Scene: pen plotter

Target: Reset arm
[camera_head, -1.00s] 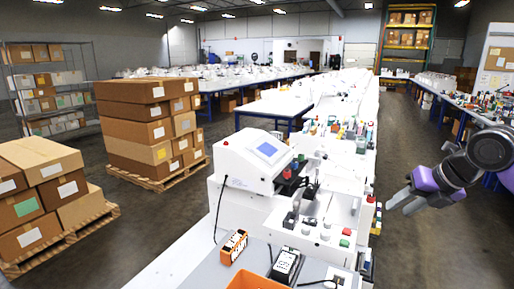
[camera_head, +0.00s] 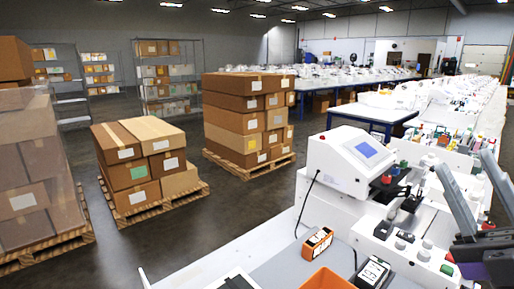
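My gripper (camera_head: 464,160) is at the right edge, with two long grey fingers pointing up and left. The fingers are apart, and I see nothing held between them. Its dark and purple body (camera_head: 488,255) is partly cut off by the frame. It appears in front of the right part of the workbench; whether it touches anything there I cannot tell. A white machine with a blue screen (camera_head: 345,160) stands on the bench, left of my gripper and apart from it in the picture.
An orange and black box (camera_head: 317,243), an orange bin (camera_head: 327,280) and a black device with a white label (camera_head: 372,272) are on the near bench. Cartons on pallets (camera_head: 145,165) stand at left. Grey floor (camera_head: 180,240) is open between pallets and bench.

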